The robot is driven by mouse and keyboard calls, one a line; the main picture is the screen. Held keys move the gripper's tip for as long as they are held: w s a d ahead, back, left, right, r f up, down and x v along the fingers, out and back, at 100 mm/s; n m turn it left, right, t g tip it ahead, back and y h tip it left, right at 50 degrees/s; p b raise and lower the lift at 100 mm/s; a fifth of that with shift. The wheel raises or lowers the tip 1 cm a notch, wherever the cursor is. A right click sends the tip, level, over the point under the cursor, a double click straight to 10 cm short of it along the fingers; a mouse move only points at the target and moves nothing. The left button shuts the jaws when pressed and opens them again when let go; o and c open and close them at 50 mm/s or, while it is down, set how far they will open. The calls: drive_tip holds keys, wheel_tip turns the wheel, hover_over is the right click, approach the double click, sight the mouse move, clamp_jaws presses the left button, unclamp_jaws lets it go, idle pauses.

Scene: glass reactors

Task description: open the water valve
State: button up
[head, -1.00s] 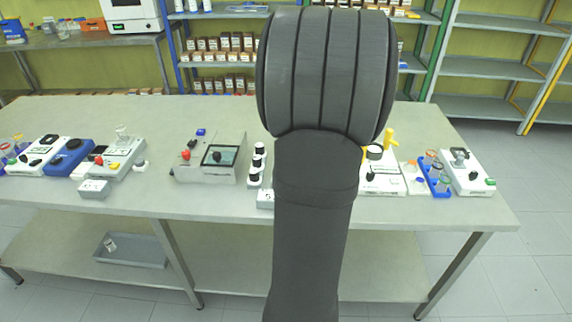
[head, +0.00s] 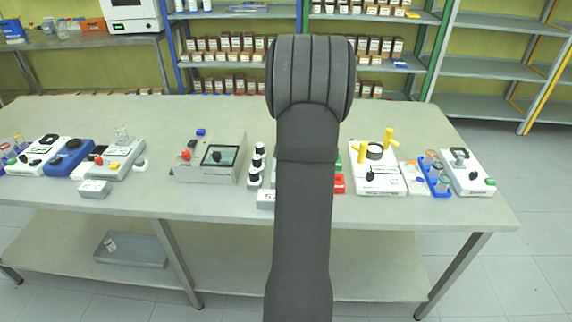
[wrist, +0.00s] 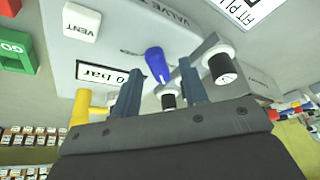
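In the wrist view a blue handle (wrist: 157,66) sits on a light grey panel (wrist: 120,28), below lettering that reads "VALVE" and is partly cut off. It may be the water valve; no "water" label is legible. My gripper (wrist: 160,66) is open, its two blue-grey fingers apart and pointing at the panel. The handle appears between the fingertips; I cannot tell whether they touch it. A display reading "0 bar" (wrist: 110,76) lies left of the handle. In the head view my arm hides the gripper and the handle.
Black-and-white capped parts (wrist: 221,68) stand right of the fingers, one close to them. A VENT button (wrist: 82,22) and a green GO button (wrist: 12,50) are at left. In the head view a device with yellow posts (head: 378,178) stands just right of my arm.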

clamp_jaws()
drive_tip(key=shift+m, duration=0.4)
drive_tip(key=m+h, duration=0.1)
drive_tip(key=m, duration=0.1)
drive_tip(key=m+t, duration=0.1)
drive_tip(key=m, duration=0.1)
drive_tip(key=shift+a+h, duration=0.2)
drive_tip(key=shift+h, duration=0.2)
drive_tip(key=m, duration=0.2)
drive_tip(key=m+h, duration=0.1)
drive_tip(key=m, duration=0.1)
drive_tip(key=shift+a+m+h, duration=0.1)
drive_tip(key=shift+m+h, duration=0.2)
drive_tip(key=m, duration=0.2)
drive_tip(key=m+h, duration=0.1)
drive_tip(key=m, duration=0.1)
drive_tip(key=shift+a+h, duration=0.1)
drive_tip(key=shift+h, duration=0.2)
drive_tip(key=shift+a+f+m+g+h, duration=0.1)
drive_tip(key=shift+m+g+h, duration=0.2)
drive_tip(key=shift+m, duration=0.85)
drive_tip(key=shift+m+g+h, duration=0.2)
drive_tip(key=shift+m+h, duration=0.2)
drive_tip(key=shift+m, duration=0.75)
